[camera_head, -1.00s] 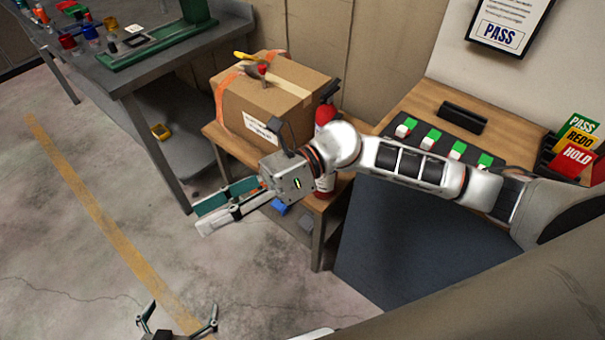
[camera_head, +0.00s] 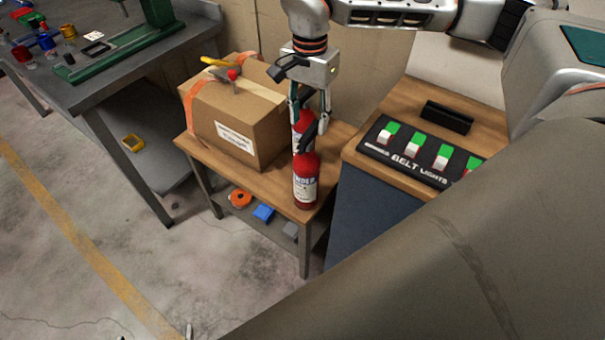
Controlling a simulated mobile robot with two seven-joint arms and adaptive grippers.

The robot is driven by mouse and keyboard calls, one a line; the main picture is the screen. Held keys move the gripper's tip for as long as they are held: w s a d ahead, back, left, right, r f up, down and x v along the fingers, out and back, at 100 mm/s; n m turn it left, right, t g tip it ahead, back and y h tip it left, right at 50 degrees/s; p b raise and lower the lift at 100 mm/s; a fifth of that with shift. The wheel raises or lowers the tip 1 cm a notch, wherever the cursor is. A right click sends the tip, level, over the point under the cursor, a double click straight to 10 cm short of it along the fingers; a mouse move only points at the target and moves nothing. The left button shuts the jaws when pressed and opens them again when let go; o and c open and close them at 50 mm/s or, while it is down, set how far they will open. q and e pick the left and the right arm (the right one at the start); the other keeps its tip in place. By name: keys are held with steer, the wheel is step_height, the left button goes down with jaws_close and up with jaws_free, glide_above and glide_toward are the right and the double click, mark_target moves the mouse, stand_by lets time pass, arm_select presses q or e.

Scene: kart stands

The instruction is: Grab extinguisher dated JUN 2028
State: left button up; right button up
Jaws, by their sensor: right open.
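Two red fire extinguishers stand on the small wooden table. The front one (camera_head: 306,184) shows a white label, but its date is too small to read. The rear one (camera_head: 302,122) stands behind it, largely hidden by the front one and my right gripper. My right gripper (camera_head: 310,128) points down with its fingers apart, over the extinguishers at the height of the front one's top and the rear one's body. I cannot tell whether it touches either. Of my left gripper (camera_head: 188,331), only a fingertip shows at the bottom edge.
A cardboard box (camera_head: 215,112) with a yellow-handled tool on top stands left of the extinguishers. The belt lights panel (camera_head: 400,160) is on the wooden counter to the right. An orange roll and a blue item lie on the lower shelf. A grey workbench stands at left.

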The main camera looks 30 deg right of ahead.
mark_target(307, 139)
steer(key=f, duration=0.7)
steer(key=shift+a+f, duration=0.15)
steer(key=shift+a, duration=0.05)
jaws_close()
